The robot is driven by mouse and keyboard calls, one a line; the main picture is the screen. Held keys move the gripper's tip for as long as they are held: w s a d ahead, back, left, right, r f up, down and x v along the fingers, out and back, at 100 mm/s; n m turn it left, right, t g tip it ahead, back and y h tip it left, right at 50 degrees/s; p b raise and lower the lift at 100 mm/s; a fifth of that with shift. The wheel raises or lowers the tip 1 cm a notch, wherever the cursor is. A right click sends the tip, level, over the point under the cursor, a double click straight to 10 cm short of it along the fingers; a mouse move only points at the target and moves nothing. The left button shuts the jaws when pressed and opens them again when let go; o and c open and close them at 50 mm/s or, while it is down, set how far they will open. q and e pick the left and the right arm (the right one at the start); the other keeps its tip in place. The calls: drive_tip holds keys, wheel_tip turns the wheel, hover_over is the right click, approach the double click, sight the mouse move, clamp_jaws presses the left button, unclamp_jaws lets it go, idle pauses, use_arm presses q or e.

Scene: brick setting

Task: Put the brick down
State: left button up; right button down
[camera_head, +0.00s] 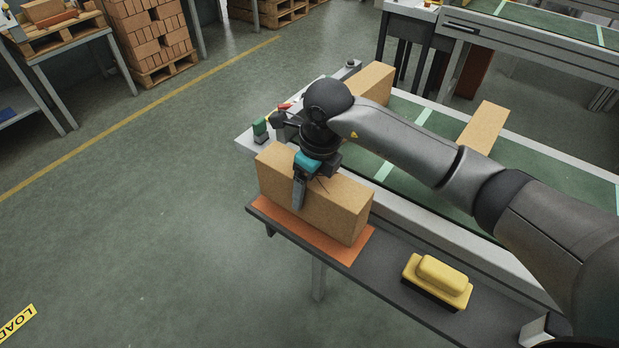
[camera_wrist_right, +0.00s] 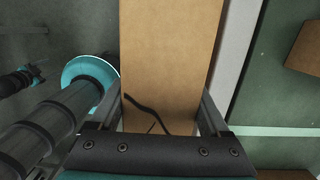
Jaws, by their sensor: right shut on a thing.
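A tan brick (camera_head: 335,205) stands on its long narrow side over an orange mat (camera_head: 345,252) on a dark grey ledge. Its lower edge is at or just above the mat; I cannot tell whether it touches. My right gripper (camera_head: 308,182) reaches down over the brick from above and is shut across its width, with one finger on the near face and the other hidden behind it. In the right wrist view the brick (camera_wrist_right: 170,50) lies between both fingers, with a dark curved mark on its top. My left gripper is not in view.
A yellow brush-like block (camera_head: 438,280) sits on the ledge right of the mat. Behind runs a green conveyor (camera_head: 405,110) with more bricks, one at the right (camera_head: 484,127) and one behind my wrist (camera_head: 376,82). Open floor (camera_head: 150,220) lies to the left.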

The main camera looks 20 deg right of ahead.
drive_tip(key=shift+w+f, duration=0.1)
drive_tip(key=shift+f, duration=0.95)
drive_tip(key=shift+f+b, duration=0.15)
drive_tip(key=shift+b, duration=0.15)
unclamp_jaws()
drive_tip(key=shift+f, duration=0.1)
drive_tip(key=r, duration=0.4)
drive_tip(key=s+r+p, duration=0.1)
drive_tip(key=r, duration=0.3)
drive_tip(key=d+r+p, duration=0.1)
drive_tip(key=r, duration=0.3)
drive_tip(key=shift+s+r, duration=0.1)
drive_tip(key=shift+s, duration=0.25)
